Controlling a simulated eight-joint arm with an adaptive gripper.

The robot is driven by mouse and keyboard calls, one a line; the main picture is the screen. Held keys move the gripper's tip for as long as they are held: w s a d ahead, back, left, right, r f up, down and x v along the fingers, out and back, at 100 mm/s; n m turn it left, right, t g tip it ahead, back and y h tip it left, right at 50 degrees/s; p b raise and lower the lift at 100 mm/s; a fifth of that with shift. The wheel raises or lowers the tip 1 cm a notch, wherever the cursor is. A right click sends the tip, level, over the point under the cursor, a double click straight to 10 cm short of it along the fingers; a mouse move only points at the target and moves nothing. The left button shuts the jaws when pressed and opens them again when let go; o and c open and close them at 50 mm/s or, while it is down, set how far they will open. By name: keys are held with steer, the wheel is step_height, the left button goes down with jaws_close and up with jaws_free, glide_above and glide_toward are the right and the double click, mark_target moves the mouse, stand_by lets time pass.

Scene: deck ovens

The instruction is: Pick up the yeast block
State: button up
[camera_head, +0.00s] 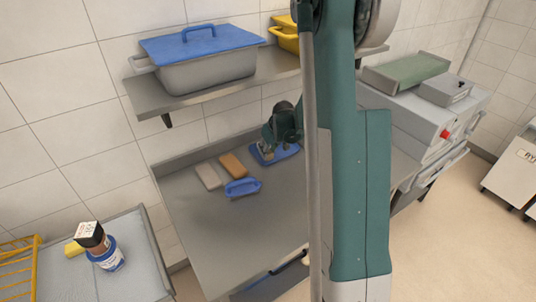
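A pale beige block (207,176), which looks like the yeast block, lies on the steel worktable (250,213). A brown-orange block (233,165) lies just to its right. My gripper (266,150) is low over a blue tray-like item (288,153) at the back of the table, to the right of both blocks and apart from them. The gripper is small and dark here, and its fingers partly cover the blue item. I cannot tell whether it is open or shut, or whether anything is between the fingers.
A blue handled item (242,188) lies in front of the blocks. A shelf (185,98) above holds a grey bin (210,72) with a blue lid. The table's front left is clear.

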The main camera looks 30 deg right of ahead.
steer(key=shift+r, duration=0.1)
steer(key=shift+s+r, duration=0.2)
steer(key=shift+r, duration=0.05)
step_height(320, 180, up, 6)
steer(key=shift+r, duration=0.15)
steer(key=s, duration=1.9)
steer(key=shift+s, duration=0.3)
